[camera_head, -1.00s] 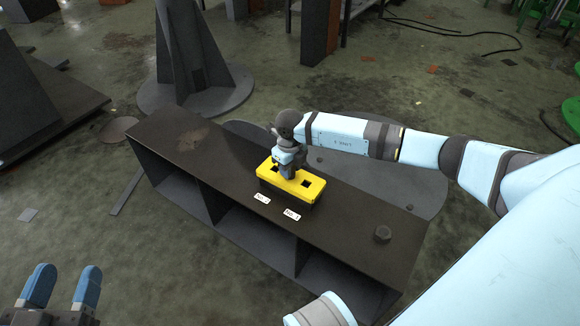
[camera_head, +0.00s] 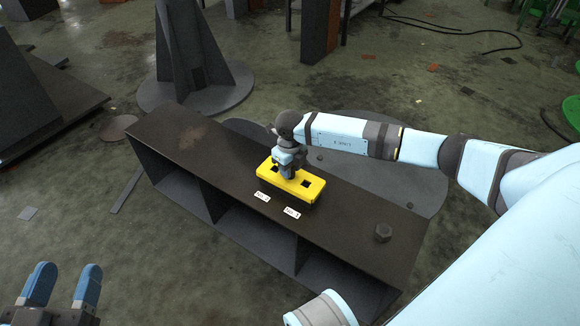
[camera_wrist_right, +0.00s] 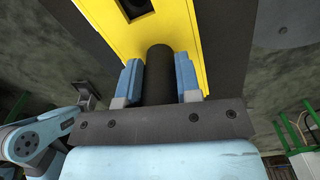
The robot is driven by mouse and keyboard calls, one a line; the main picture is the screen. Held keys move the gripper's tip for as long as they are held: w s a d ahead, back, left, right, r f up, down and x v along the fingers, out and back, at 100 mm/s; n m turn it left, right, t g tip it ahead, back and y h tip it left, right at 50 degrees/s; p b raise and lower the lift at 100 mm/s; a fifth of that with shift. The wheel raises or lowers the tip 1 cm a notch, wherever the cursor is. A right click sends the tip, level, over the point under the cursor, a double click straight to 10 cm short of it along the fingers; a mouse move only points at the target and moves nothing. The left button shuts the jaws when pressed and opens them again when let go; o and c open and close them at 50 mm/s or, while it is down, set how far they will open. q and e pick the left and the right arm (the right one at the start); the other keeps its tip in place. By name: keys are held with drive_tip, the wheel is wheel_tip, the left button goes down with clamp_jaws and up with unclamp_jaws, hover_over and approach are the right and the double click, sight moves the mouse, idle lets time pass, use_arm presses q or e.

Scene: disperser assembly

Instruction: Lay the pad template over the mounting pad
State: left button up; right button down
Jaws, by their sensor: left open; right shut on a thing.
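The pad template is a yellow plate (camera_head: 311,186) with square holes, standing level over the middle of the dark bench. It also fills the upper part of the right wrist view (camera_wrist_right: 178,30). My right gripper (camera_head: 288,168) is above it, its blue fingers shut on the template's dark round handle (camera_wrist_right: 158,75). The mounting pad (camera_head: 297,200) is a dark block below the plate, mostly hidden by it. The plate sits close over the pad; I cannot tell if they touch. My left gripper (camera_head: 65,270) is open and empty at the lower left, away from the bench.
Two white labels (camera_head: 292,213) lie on the bench in front of the pad. The bench top (camera_head: 170,145) is clear to the left. A dark pillar on a round base (camera_head: 195,90) stands behind.

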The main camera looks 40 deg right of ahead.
drive_tip(key=shift+f, duration=0.25)
idle(0.7)
drive_tip(key=c, duration=0.7)
unclamp_jaws()
drive_tip(key=shift+c, duration=0.2)
wheel_tip(320, 180, up, 13)
drive_tip(key=p, duration=0.5)
drive_tip(key=shift+p, duration=0.35)
use_arm(q)
drive_tip(key=s+n, duration=0.1)
drive_tip(key=d+n+g, duration=0.1)
drive_tip(key=s+n, duration=0.1)
drive_tip(key=shift+s+d+r+n, duration=0.1)
drive_tip(key=shift+s+d+n, duration=0.2)
drive_tip(key=shift+n, duration=0.1)
use_arm(e)
drive_tip(key=shift+r, duration=0.4)
use_arm(q)
drive_tip(key=shift+r, duration=0.2)
